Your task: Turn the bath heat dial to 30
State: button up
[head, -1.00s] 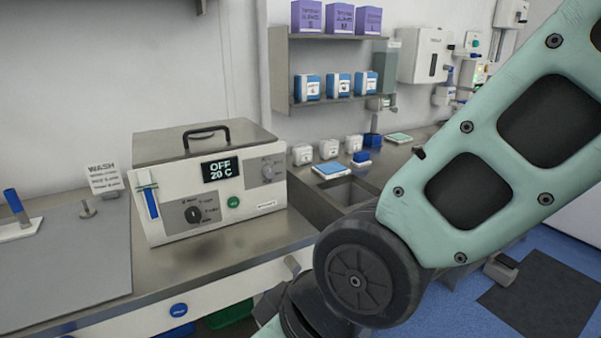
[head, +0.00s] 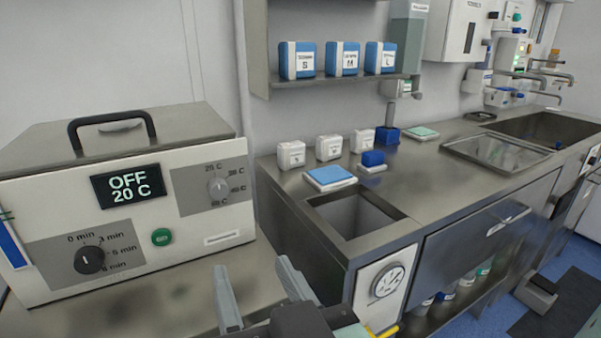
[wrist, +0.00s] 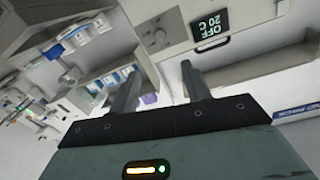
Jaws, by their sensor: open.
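The bath (head: 120,240) is a white and grey box with a black top handle, at the left of the head view. Its display (head: 128,185) reads OFF 20 C. The heat dial (head: 217,188) is a small grey knob on the right of the front panel, with temperature marks around it. It also shows in the wrist view (wrist: 159,36). The timer dial (head: 90,260) is black and sits lower left, near a green button (head: 161,237). My gripper (head: 255,282) is open and empty, below and right of the heat dial, apart from the bath.
A steel counter (head: 440,165) with a square basin (head: 352,215) stands right of the bath. Small white boxes (head: 291,155) and a blue-topped tray (head: 330,177) sit on it. A shelf (head: 340,83) with blue boxes hangs above.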

aim_at(220, 192)
jog(key=p+x, duration=0.3)
jog(key=x, duration=1.4)
jog(key=shift+c, duration=0.3)
jog(key=c, duration=0.9)
